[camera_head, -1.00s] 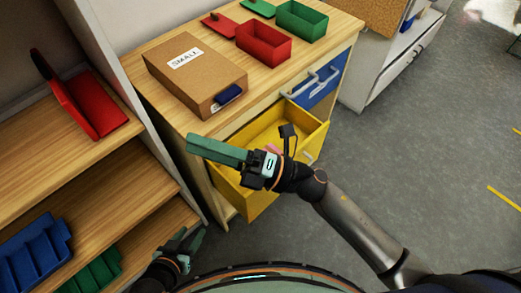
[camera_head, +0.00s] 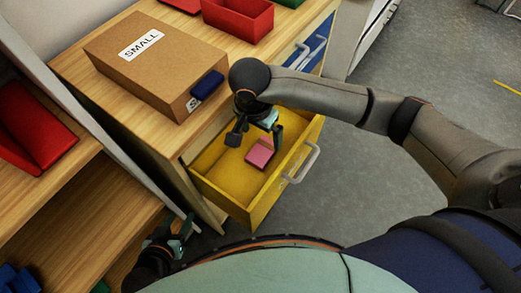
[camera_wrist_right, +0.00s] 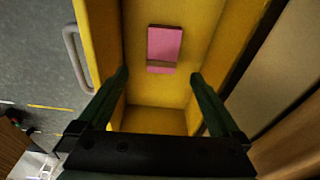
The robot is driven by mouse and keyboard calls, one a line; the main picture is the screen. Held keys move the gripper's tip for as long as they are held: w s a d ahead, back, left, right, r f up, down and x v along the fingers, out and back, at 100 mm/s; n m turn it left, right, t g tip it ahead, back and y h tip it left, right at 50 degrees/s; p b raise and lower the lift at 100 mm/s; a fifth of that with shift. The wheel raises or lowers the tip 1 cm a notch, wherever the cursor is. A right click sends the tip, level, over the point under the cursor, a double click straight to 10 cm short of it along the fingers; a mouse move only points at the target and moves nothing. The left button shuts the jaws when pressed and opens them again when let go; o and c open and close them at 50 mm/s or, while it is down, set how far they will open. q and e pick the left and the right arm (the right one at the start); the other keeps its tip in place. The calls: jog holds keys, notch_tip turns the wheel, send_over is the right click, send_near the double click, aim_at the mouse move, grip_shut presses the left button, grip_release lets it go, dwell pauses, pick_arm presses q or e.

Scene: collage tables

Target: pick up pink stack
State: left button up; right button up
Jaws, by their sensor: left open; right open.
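The pink stack (camera_head: 259,154) lies on the floor of the open yellow drawer (camera_head: 240,209). In the right wrist view the pink stack (camera_wrist_right: 164,44) shows as a pink block with a brownish band, ahead of the fingertips and between their lines. My right gripper (camera_head: 262,135) points down over the drawer, open and empty; its fingers also show in the right wrist view (camera_wrist_right: 159,78), apart from the stack. My left gripper (camera_head: 181,232) is low at the left, beside the cabinet, open and away from the drawer.
A cardboard box (camera_head: 150,62) marked SMALL stands on the cabinet top with a blue item (camera_head: 207,85) at its corner. A red bin (camera_head: 238,17) is behind it. The drawer walls surround the stack. A shelf with a red bin (camera_head: 32,128) is at the left.

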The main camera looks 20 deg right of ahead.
aim_at(262, 151)
jog(key=f, duration=0.6)
jog(key=w+f+b, duration=0.1)
jog(key=f, duration=0.2)
jog(key=shift+w+d+f, duration=0.1)
jog(key=shift+d+f, duration=0.25)
jog(key=shift+f, duration=0.05)
jog(key=c, duration=1.4)
jog(key=shift+r, duration=0.1)
